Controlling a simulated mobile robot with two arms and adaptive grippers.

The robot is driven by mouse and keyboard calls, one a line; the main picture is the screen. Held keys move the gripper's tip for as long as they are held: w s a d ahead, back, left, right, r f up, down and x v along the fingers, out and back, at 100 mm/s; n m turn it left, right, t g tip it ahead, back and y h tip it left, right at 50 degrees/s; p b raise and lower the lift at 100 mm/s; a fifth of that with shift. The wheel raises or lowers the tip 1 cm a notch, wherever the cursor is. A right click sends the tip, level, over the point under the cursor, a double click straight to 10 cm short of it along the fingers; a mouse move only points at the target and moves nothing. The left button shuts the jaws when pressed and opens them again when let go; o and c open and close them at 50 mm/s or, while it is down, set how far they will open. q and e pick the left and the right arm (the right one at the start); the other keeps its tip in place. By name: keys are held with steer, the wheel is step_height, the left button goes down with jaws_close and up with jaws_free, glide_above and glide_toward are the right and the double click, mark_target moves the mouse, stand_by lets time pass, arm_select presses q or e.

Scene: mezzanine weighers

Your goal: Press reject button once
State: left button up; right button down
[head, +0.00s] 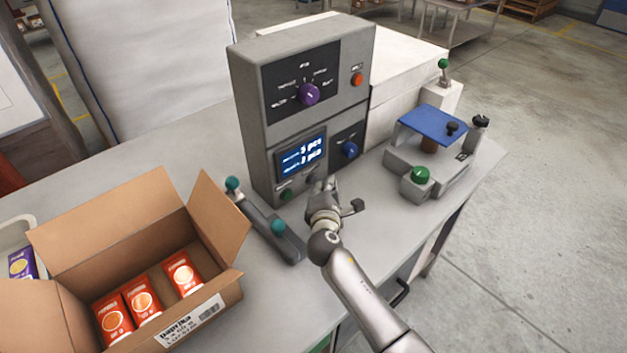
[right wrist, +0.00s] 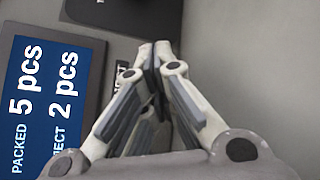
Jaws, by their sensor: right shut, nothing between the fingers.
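The grey control box (head: 310,95) stands on the bench. Its blue display (head: 300,152) also shows in the right wrist view (right wrist: 45,105), reading PACKED 5 pcs and, on a partly cut-off line, REJECT 2 pcs. Below the display is a dark green button (head: 286,195). My right gripper (head: 326,184) is shut and empty, its fingertips close to the lower front of the box, right of that button. In the right wrist view the closed fingertips (right wrist: 155,50) partly cover a small label beside the display. I cannot make out the reject button; the fingers may hide it. My left gripper is not in view.
A purple knob (head: 308,94), red button (head: 357,79) and blue knob (head: 349,150) are on the box. A bar with teal knobs (head: 268,226) lies left of my gripper. An open carton (head: 150,250) with orange packets stands at left, a blue-topped scale (head: 432,124) at right.

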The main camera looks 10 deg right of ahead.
steer(key=shift+w+a, duration=0.25)
steer(key=shift+w, duration=0.1)
steer(key=shift+w+a+b, duration=0.2)
steer(key=shift+w+b, duration=0.15)
stand_by(0.8)
steer(key=shift+s, duration=0.1)
stand_by(0.3)
steer(key=shift+s+d+p, duration=0.45)
steer(key=shift+s+p, duration=0.1)
steer(key=shift+s, duration=0.1)
steer(key=shift+s+d+p, duration=0.3)
steer(key=shift+s+p, duration=0.05)
steer(key=shift+p, duration=0.05)
steer(key=shift+s+d+p, duration=0.45)
steer(key=shift+s+d, duration=0.1)
steer(key=shift+s, duration=0.25)
steer(key=shift+s+d+p, duration=0.4)
steer(key=shift+s+d, duration=0.1)
steer(key=shift+s, duration=0.4)
